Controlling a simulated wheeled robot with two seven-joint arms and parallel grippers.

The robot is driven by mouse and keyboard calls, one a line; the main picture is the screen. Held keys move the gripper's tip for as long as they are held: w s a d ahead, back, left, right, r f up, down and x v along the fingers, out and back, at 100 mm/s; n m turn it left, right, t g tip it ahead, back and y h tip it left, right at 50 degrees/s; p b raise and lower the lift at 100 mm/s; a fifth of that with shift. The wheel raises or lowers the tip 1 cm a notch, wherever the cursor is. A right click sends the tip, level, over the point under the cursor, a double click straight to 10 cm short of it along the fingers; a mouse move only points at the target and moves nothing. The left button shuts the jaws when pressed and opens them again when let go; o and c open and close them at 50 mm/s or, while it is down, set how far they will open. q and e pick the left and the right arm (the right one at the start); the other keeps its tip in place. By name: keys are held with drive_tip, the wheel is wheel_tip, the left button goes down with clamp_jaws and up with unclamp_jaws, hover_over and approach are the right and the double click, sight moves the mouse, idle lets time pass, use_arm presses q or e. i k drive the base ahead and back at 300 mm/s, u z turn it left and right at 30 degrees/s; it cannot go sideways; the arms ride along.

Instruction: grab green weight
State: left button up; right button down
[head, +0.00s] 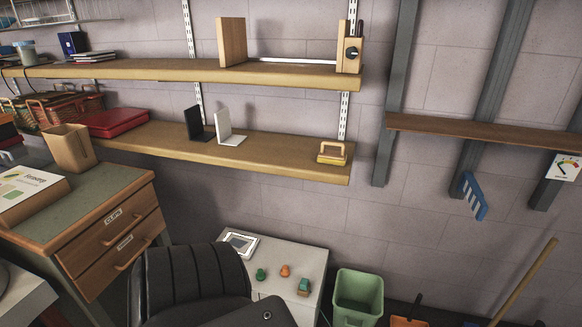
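A small green weight (261,274) stands on the white cabinet top (262,256), left of a small orange weight (285,270). A third small piece, teal-green with some orange-brown (303,287), sits near the cabinet's right front edge. They are too small in the head view to make out their exact shapes. Neither of my grippers shows in the head view.
A black chair (195,278) stands in front of the cabinet's left side. A white-framed tablet-like item (240,244) lies at the cabinet's back left. A green bin (358,297) stands to its right. A wooden shelf (270,153) runs along the wall above.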

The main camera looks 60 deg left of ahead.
sight(261, 275)
drive_tip(key=u, duration=0.2)
drive_tip(key=i, duration=1)
drive_tip(key=u, duration=1.45)
drive_tip(key=i, duration=0.9)
drive_tip(key=u, duration=0.9)
